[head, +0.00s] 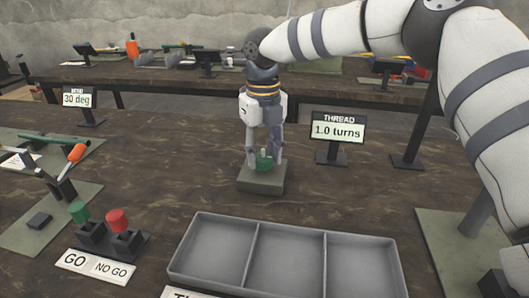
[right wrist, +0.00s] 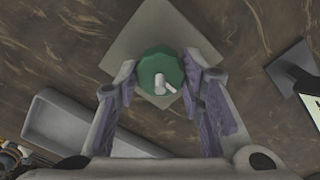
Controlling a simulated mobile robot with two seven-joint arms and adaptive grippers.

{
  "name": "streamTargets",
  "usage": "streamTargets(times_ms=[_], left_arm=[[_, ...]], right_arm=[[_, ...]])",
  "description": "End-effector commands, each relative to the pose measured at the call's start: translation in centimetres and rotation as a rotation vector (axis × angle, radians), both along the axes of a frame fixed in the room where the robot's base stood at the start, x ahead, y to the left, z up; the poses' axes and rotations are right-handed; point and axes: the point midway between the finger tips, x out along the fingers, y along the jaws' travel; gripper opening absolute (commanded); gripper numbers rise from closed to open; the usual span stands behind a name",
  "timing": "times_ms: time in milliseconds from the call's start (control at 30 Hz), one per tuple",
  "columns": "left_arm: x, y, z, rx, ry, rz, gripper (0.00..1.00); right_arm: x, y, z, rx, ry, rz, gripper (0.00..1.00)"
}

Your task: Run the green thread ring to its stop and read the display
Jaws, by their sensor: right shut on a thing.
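The green thread ring (head: 264,160) sits on a low grey base block (head: 261,180) in the middle of the bench. It also shows in the right wrist view (right wrist: 159,72) with a pale stud at its centre. My right gripper (head: 264,163) points straight down over it, shut on the ring with one finger on each side. The THREAD display (head: 337,131) stands just right of the base and reads 1.0 turns. My left gripper is not in view.
A grey three-compartment tray (head: 287,255), empty where visible, lies in front. Green (head: 78,211) and red (head: 117,219) plugs stand at the GO and NO GO labels, left. A bend display (head: 77,100) reads 30 deg. Another bench (head: 190,76) stands behind.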

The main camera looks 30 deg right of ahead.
Motion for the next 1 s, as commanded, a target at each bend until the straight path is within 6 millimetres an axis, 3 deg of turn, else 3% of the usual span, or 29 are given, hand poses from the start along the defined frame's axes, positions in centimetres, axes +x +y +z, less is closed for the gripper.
streamTargets(times_ms=[600, 1000], left_arm=[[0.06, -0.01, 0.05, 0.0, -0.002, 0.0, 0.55], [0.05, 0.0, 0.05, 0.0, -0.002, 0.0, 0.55]], right_arm=[[0.0, -0.01, -0.08, 0.0, 0.001, -0.576, 0.08], [-0.01, -0.01, -0.09, -0.001, 0.002, -0.857, 0.08]])
